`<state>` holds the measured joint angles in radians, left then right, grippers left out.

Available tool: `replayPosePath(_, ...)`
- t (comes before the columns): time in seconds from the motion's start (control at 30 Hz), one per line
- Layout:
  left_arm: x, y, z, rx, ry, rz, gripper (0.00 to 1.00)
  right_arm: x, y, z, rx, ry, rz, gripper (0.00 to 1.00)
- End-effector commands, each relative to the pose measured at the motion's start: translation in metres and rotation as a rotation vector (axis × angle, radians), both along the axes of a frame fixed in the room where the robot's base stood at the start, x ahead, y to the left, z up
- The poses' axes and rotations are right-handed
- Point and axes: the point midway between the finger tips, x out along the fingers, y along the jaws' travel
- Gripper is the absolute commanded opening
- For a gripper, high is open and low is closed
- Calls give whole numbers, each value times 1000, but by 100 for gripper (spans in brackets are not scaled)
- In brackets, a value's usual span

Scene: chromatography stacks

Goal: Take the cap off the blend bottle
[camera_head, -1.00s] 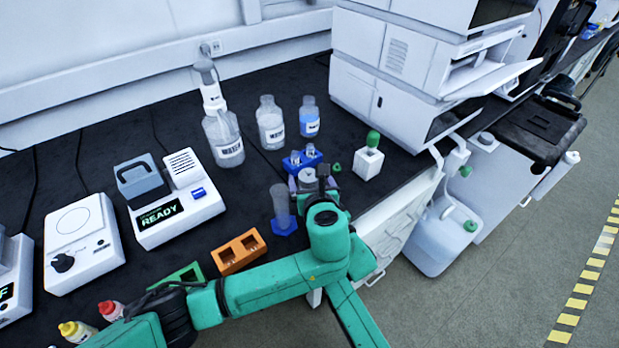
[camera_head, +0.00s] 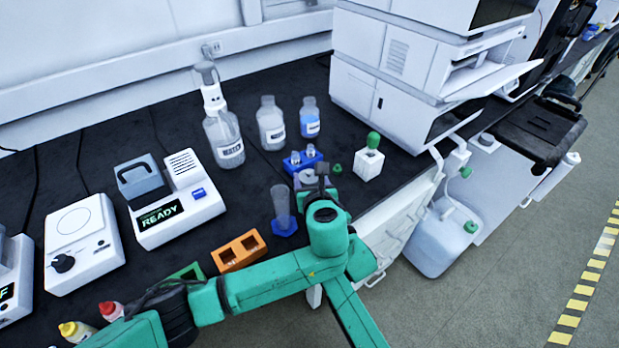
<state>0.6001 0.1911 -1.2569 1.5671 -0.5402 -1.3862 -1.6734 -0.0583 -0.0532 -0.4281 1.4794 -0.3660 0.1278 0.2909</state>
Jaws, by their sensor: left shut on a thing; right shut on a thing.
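A small pale round-topped thing with purple at its sides (camera_head: 304,181) stands near the bench's front edge, partly hidden by my arm. I cannot tell whether it is the blend bottle. My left gripper (camera_head: 322,173) is at its right side, dark and seen mostly from behind the wrist. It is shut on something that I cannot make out. A green link at the bottom may belong to my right arm; no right gripper is visible.
Behind stand a tall dispenser bottle (camera_head: 224,138), a clear bottle (camera_head: 271,124) and a blue-filled bottle (camera_head: 309,118).

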Motion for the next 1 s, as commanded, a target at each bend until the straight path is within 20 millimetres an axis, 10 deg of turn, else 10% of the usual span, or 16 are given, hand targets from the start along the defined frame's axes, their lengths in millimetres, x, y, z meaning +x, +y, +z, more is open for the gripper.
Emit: replayPosePath(1.0,0,0,24,-1,0,-1,0,0,0,-1,-1,2,-1,0)
